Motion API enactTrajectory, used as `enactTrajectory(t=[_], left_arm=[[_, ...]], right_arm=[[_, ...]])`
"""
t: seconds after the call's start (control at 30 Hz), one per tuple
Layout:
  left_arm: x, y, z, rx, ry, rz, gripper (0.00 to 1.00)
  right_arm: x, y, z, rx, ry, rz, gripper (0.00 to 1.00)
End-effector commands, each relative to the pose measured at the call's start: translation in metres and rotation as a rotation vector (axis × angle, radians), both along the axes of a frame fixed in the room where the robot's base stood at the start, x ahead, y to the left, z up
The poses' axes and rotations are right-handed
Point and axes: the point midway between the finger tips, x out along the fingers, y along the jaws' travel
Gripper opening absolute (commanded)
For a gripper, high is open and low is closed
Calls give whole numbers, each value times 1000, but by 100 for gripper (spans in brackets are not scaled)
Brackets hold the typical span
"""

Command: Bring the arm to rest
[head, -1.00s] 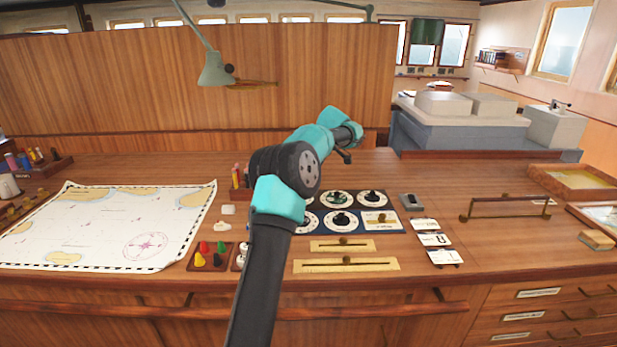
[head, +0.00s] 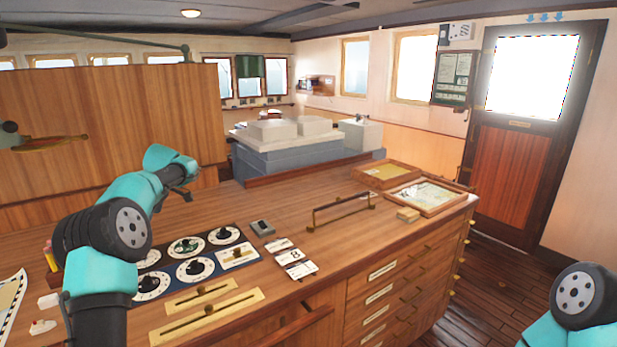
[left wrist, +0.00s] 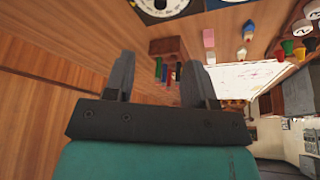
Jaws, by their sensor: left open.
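My left arm comes in from the lower left in the head view, teal and black. It is raised over the wooden chart desk (head: 330,260), and its left gripper (head: 183,183) points away above the back of the dial panel (head: 208,258). In the left wrist view the left gripper (left wrist: 160,75) has two dark fingers spread apart, with nothing between them but the desk and things farther off. My right arm (head: 578,297) shows only as a teal and black joint at the lower right of the head view. Its gripper is outside the picture.
Framed trays (head: 386,175) stand at the far right corner. The left wrist view shows a chart (left wrist: 245,75) and coloured pieces.

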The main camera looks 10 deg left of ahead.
Motion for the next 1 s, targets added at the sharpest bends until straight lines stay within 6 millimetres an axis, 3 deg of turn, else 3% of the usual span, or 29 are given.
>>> enactTrajectory(t=[0.7,1.0], left_arm=[[-10,41,-101,-2,2,2,51],[-12,51,-127,0,1,0,51]], right_arm=[[0,0,0,0,0,0,43],[0,0,0,0,0,0,43]])
